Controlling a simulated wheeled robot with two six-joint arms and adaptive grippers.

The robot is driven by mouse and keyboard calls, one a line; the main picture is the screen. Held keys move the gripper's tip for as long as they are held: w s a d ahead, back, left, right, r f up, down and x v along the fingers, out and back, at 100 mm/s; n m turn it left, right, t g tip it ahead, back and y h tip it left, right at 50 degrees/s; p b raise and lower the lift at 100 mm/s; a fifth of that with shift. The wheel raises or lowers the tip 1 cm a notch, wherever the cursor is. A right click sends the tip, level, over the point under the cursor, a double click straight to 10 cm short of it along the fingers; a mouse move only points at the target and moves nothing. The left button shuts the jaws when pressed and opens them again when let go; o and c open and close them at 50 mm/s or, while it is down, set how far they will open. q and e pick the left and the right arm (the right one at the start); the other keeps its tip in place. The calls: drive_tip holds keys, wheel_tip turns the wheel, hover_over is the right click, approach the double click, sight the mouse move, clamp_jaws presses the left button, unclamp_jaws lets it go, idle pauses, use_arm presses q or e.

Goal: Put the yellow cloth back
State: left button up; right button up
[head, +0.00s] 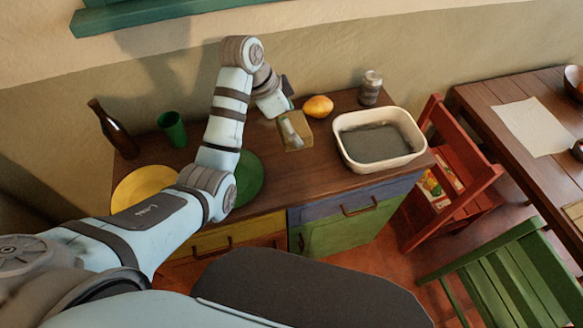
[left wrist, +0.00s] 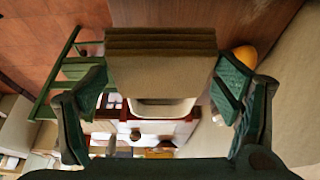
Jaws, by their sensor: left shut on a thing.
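The yellow cloth (head: 304,129) is a folded, dull tan-yellow block in the head view, at the left of the grey-white basin. My left gripper (head: 290,130) is shut on it. In the left wrist view the cloth (left wrist: 162,50) shows its stacked folds between the two green-grey fingers (left wrist: 160,95). I cannot tell whether its underside touches the sideboard top. My right gripper is not in view.
On the brown sideboard (head: 328,166) stand a basin (head: 345,150), a jar (head: 371,88), an orange fruit (head: 318,106), a green cup (head: 172,128), a brown bottle (head: 113,130), a yellow plate (head: 138,187) and a green plate (head: 249,180). A red chair (head: 462,178) is at the right.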

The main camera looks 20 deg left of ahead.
use_arm(q)
wheel_tip(320, 180, down, 17)
drive_tip(key=shift+f+b, duration=0.1)
drive_tip(key=shift+b, duration=0.7)
drive_tip(key=shift+c, duration=0.4)
drive_tip(key=o, duration=0.7)
drive_tip(key=shift+s, duration=0.1)
drive_tip(key=o, duration=0.4)
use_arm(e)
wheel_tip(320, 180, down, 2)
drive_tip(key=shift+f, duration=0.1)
use_arm(q)
drive_tip(key=p+v, duration=0.2)
drive_tip(key=v, duration=1)
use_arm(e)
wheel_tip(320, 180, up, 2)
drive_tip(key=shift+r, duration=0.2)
use_arm(q)
drive_tip(key=shift+w, duration=0.25)
drive_tip(key=shift+s, duration=0.1)
